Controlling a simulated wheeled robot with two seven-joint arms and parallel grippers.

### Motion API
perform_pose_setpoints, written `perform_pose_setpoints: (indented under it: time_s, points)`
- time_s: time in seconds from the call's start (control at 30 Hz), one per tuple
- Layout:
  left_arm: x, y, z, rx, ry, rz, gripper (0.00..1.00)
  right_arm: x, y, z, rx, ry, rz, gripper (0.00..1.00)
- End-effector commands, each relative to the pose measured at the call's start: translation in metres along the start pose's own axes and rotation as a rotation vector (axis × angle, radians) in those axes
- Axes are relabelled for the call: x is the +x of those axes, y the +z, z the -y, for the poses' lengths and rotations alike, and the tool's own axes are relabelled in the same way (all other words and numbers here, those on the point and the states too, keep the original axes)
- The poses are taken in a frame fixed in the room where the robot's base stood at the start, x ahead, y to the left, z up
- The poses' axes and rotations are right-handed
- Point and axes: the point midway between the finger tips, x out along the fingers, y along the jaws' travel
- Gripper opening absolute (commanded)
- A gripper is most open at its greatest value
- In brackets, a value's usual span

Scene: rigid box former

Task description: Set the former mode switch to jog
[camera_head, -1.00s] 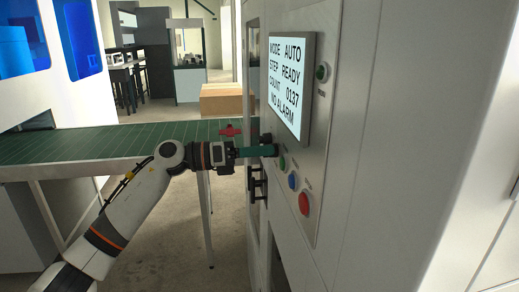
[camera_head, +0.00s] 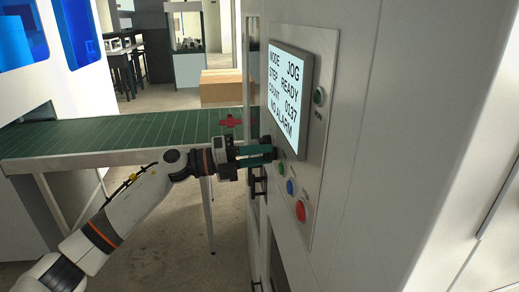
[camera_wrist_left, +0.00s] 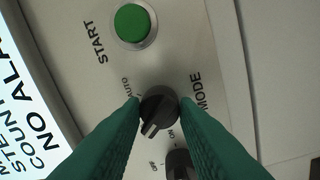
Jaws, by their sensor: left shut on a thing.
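The mode switch (camera_wrist_left: 158,106) is a black round knob on the control panel, next to the printed words MODE and AUTO. Its pointer aims to the lower left in the left wrist view, away from the AUTO mark. My left gripper (camera_head: 268,154) reaches the panel from the left, its green fingers (camera_wrist_left: 118,137) on both sides of the knob and shut on it. In the head view the gripper largely hides the knob. The screen (camera_head: 289,92) on the panel reads MODE JOG, STEP READY, COUNT 0137 and NO ALARM. My right gripper is not in view.
A green START button (camera_wrist_left: 132,23) and a second black knob (camera_wrist_left: 180,164) sit close to the switch. Blue (camera_head: 290,187) and red (camera_head: 300,211) buttons are lower on the panel. A green conveyor (camera_head: 110,138) with a cardboard box (camera_head: 221,86) beyond it lies behind the arm.

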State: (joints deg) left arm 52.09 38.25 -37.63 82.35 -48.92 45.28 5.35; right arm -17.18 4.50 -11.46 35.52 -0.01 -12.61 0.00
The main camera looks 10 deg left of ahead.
Motion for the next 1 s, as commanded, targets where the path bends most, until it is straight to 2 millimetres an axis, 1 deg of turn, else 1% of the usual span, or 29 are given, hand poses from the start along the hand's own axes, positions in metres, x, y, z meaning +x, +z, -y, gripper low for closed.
perform_pose_setpoints:
  time_s: [0.03,0.2,0.63,0.67,0.7,0.77,0.8,1.0]
  points:
    - [-0.0002,-0.0009,-0.0015,-0.015,0.000,-0.003,0.05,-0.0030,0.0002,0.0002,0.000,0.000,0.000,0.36]
    - [-0.0001,-0.0007,-0.0006,-0.046,0.000,-0.005,0.05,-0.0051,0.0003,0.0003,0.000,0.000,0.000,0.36]
    - [-0.0002,-0.0004,0.0000,-0.056,0.001,-0.005,0.05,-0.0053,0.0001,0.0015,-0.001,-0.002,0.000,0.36]
    - [-0.0002,-0.0004,0.0000,-0.056,0.001,-0.005,0.29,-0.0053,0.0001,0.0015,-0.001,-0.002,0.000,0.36]
    - [-0.0001,-0.0004,-0.0001,-0.056,0.001,-0.005,0.36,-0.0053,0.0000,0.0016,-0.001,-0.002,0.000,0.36]
    - [-0.0001,-0.0004,0.0000,-0.056,0.000,-0.005,0.46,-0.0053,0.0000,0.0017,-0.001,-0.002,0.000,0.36]
    - [-0.0001,-0.0004,0.0000,-0.056,0.000,-0.005,0.49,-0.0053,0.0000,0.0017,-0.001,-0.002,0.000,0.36]
    - [0.0000,-0.0002,0.0000,-0.054,0.000,-0.004,0.49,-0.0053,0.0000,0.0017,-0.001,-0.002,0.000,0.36]
